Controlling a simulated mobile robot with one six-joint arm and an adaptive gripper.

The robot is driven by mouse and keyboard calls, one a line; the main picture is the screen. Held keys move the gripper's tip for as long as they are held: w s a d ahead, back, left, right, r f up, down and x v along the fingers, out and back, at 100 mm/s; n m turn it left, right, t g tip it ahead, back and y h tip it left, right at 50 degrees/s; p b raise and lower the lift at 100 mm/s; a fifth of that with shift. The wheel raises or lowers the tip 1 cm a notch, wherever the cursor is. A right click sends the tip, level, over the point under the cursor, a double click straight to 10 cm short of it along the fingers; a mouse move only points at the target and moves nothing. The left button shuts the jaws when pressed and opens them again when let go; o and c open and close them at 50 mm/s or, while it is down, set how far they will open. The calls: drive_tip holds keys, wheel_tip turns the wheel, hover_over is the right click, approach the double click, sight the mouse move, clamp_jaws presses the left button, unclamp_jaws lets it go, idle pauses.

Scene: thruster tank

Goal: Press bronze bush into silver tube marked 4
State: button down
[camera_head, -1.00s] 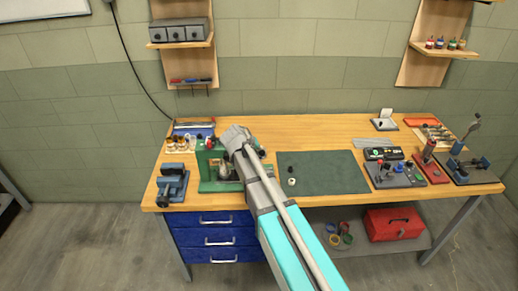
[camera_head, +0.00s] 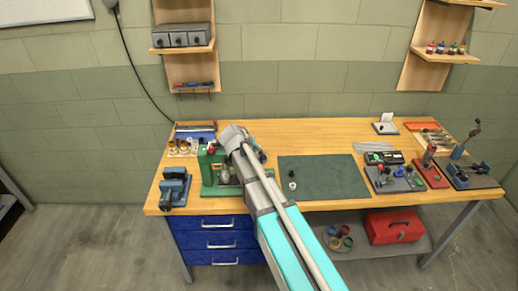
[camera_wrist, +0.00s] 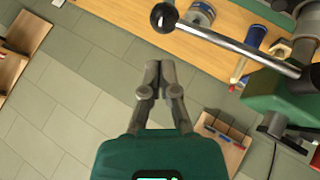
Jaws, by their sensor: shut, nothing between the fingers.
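My gripper (camera_wrist: 154,82) is shut and empty in the wrist view, with its fingertips together. Beside it, at the upper right, is the arbor press (camera_wrist: 285,98), a green body with a metal lever (camera_wrist: 235,43) ending in a black ball knob (camera_wrist: 165,17). In the head view the green press (camera_head: 208,174) stands at the bench's left part, partly hidden by my arm. I cannot make out the bronze bush or the marking on any tube. A small pale and dark part (camera_head: 292,186) stands on the green mat (camera_head: 325,175).
A blue vise (camera_head: 174,187) stands at the bench's left front corner. Small brown and white parts (camera_head: 183,147) sit behind it near a blue tray (camera_head: 197,135). The mat is mostly clear. Control boxes (camera_head: 393,178) and a red lever tool (camera_head: 430,168) stand at the right.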

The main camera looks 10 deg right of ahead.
drive_tip(key=shift+w+a+r+p, duration=0.1)
drive_tip(key=shift+r+p, duration=0.1)
drive_tip(key=shift+r, duration=0.15)
drive_tip(key=shift+a+r+p, duration=0.1)
drive_tip(key=shift+r+p, duration=0.05)
drive_tip(key=shift+r, duration=0.15)
drive_tip(key=p+v, duration=0.7)
drive_tip(key=v, duration=0.3)
drive_tip(key=shift+d, duration=0.3)
drive_tip(key=shift+r, duration=0.15)
drive_tip(key=w+d+r+n+g+y+p, duration=0.1)
drive_tip(key=d+r+n+g+y+p, duration=0.2)
drive_tip(key=n, duration=1.4)
drive_tip(key=shift+w+d+g+y+p, duration=0.4)
drive_tip(key=shift+d+g+y+p, duration=0.5)
drive_tip(key=shift+d+y+p, duration=2)
drive_tip(key=shift+a+f+y+b, duration=0.2)
drive_tip(key=shift+a+y+b, duration=0.35)
drive_tip(key=shift+b, duration=0.2)
